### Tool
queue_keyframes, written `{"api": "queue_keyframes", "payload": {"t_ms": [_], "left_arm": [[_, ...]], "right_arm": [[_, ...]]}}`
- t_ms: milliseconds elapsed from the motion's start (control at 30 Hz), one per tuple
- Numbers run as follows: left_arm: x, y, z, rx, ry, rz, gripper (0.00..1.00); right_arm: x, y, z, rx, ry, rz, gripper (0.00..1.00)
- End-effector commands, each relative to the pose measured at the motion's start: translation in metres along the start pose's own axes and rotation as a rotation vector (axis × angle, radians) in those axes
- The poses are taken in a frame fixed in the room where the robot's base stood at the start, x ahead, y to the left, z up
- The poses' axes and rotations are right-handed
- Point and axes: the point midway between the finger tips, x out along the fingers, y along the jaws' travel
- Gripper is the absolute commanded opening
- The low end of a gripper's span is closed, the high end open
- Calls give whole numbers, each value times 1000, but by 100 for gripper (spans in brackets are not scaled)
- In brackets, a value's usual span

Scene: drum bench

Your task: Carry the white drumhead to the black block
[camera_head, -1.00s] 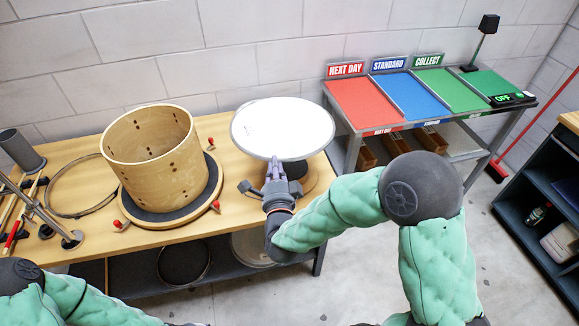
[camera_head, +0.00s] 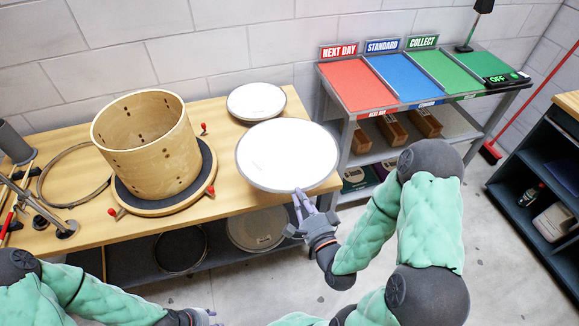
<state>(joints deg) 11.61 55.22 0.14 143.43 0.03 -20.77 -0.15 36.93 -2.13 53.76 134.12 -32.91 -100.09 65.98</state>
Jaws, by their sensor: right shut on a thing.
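The white drumhead (camera_head: 287,155), a wide disc with a grey rim, is held out over the right end of the wooden bench. My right gripper (camera_head: 300,198) is shut on its near edge. The drumhead looks roughly level; its height above the bench is hard to tell. The black block is not visible now; the drumhead covers the part of the bench where a dark block-like thing showed earlier. My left gripper (camera_head: 201,316) shows partly at the bottom edge, away from the bench top, and its fingers are unclear.
A second white disc (camera_head: 256,101) lies at the back of the bench (camera_head: 222,225). A wooden drum shell (camera_head: 146,145) stands on a round dark pad to the left. A hoop (camera_head: 75,175) and stand parts lie farther left. A rack with coloured trays (camera_head: 360,85) stands right.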

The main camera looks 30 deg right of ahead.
Motion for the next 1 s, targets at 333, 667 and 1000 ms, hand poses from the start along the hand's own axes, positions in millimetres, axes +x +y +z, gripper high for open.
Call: {"api": "queue_keyframes", "payload": {"t_ms": [333,667,1000], "left_arm": [[16,-6,-1,0,0,0,38],[34,-12,-1,0,0,0,38],[43,-15,-2,0,0,0,38]], "right_arm": [[68,39,-22,-2,0,-3,0],[104,87,-35,-1,1,-2,0],[116,110,-39,0,1,0,0]]}}
